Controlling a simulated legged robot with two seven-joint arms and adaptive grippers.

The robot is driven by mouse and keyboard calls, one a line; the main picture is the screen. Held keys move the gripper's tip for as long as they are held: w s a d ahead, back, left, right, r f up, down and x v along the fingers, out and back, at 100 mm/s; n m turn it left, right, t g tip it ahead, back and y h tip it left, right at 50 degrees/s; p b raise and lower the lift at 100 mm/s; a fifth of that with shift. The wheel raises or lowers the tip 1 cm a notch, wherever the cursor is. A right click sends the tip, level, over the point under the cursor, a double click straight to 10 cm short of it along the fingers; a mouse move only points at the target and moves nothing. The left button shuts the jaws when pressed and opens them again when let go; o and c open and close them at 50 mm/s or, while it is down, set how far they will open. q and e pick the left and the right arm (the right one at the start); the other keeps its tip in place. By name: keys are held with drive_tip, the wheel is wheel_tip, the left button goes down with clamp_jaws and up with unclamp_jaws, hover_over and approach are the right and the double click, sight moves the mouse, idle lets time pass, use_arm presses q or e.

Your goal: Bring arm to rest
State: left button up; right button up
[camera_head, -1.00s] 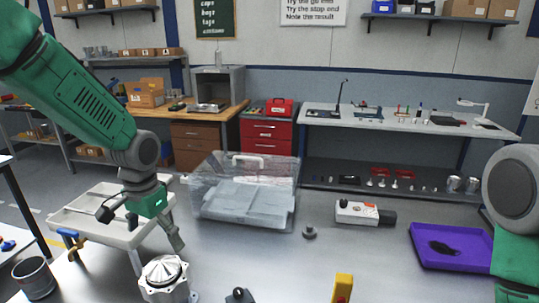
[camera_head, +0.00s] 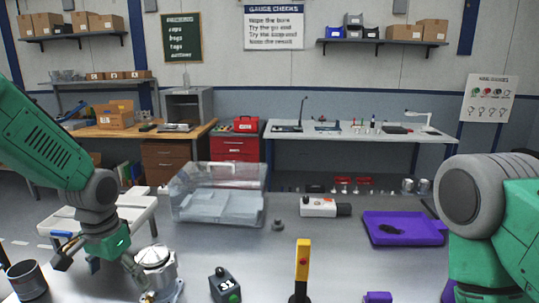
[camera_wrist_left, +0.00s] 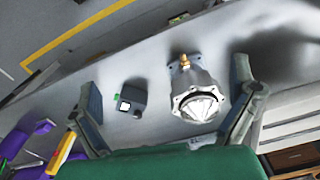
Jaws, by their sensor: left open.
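My left gripper (camera_head: 98,264) is open, with its fingers spread wide, low at the left of the head view. A silver machined housing (camera_head: 157,270) with a pale finned top stands upright on the grey table just right of it. The left wrist view shows this housing (camera_wrist_left: 194,100), with a brass fitting, between the spread fingers of my left gripper (camera_wrist_left: 165,85) in the picture. Table shows around it, and I see no grip on it. My right arm (camera_head: 485,215) is at the right edge; its gripper is out of view.
A clear bin (camera_head: 218,195) stands behind the housing. A dark button box (camera_head: 224,287) and a yellow post (camera_head: 302,265) are near the front. A purple tray (camera_head: 403,229) lies at right, a grey cup (camera_head: 27,280) at far left. The table's middle is fairly clear.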

use_arm(q)
drive_tip(key=s+d+f+b, duration=0.1)
drive_tip(key=s+f+b, duration=0.25)
drive_tip(key=f, duration=0.45)
drive_tip(key=s+d+f+n+b, duration=0.1)
drive_tip(key=s+f+b, duration=0.1)
drive_tip(key=s+f, duration=0.5)
drive_tip(key=s+d+f+b, duration=0.1)
drive_tip(key=s+f+b, duration=0.1)
drive_tip(key=f, duration=0.8)
drive_tip(key=s+f+n+b, duration=0.1)
drive_tip(key=s+f+b, duration=0.5)
drive_tip(key=s+f, duration=0.6)
drive_tip(key=s, duration=0.4)
drive_tip(key=shift+a+f, duration=0.15)
drive_tip(key=shift+f, duration=0.1)
use_arm(e)
wheel_tip(320, 180, down, 14)
drive_tip(key=shift+w+f, duration=0.15)
drive_tip(key=shift+w, duration=0.2)
drive_tip(key=shift+a, duration=0.1)
use_arm(q)
drive_tip(key=shift+w, duration=0.15)
